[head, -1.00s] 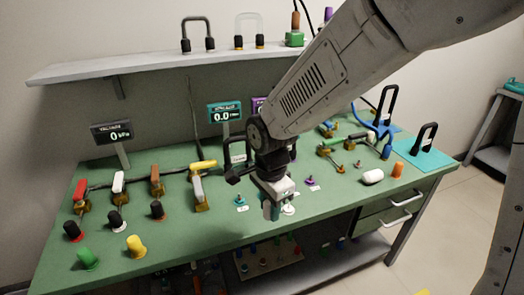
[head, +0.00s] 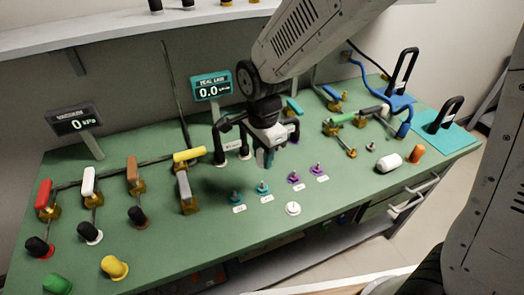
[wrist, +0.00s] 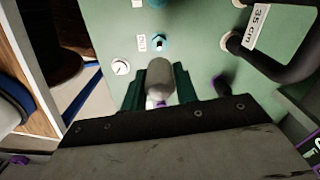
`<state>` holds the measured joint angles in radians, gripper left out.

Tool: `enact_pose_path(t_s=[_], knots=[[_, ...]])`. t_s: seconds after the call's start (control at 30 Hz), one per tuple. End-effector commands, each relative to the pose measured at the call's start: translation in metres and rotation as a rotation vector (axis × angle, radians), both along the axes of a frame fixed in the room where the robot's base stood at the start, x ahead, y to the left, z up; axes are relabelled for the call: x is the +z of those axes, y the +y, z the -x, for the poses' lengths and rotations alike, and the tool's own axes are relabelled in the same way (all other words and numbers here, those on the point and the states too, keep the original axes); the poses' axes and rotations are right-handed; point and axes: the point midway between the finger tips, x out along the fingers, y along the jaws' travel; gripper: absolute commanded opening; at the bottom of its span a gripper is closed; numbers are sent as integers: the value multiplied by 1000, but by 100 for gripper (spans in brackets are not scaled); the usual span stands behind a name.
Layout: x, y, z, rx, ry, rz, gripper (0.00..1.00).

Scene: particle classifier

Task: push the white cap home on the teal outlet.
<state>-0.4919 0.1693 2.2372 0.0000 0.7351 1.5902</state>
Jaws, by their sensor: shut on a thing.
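My gripper (head: 266,157) is above the green bench, behind the teal outlets. In the wrist view its dark teal fingers (wrist: 158,86) are shut on a cylinder, the white cap (wrist: 158,74), which looks grey in shade with a brighter white part below. Two teal outlets, one at the left (head: 236,198) and one nearer the gripper (head: 262,188), stand upright with white labels in front. One teal outlet (wrist: 160,41) shows beyond the fingertips in the wrist view, apart from the cap. The fingers hide most of the cap in the head view.
Two purple outlets (head: 293,177) stand to the right of the teal ones. A black handle (head: 222,140) stands close to the left of my gripper. A white cylinder (head: 389,162) and an orange cap (head: 416,154) lie at the right.

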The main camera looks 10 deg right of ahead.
Motion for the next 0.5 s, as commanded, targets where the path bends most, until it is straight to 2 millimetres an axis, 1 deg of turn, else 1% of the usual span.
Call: enact_pose_path(t_s=[0.13, 0.2, 0.5], knots=[[0, 1, 0, -45, 0, 0, 8], [0, 1, 1, -102, 0, 1, 8], [-30, 2, 2, -92, 3, 3, 7]])
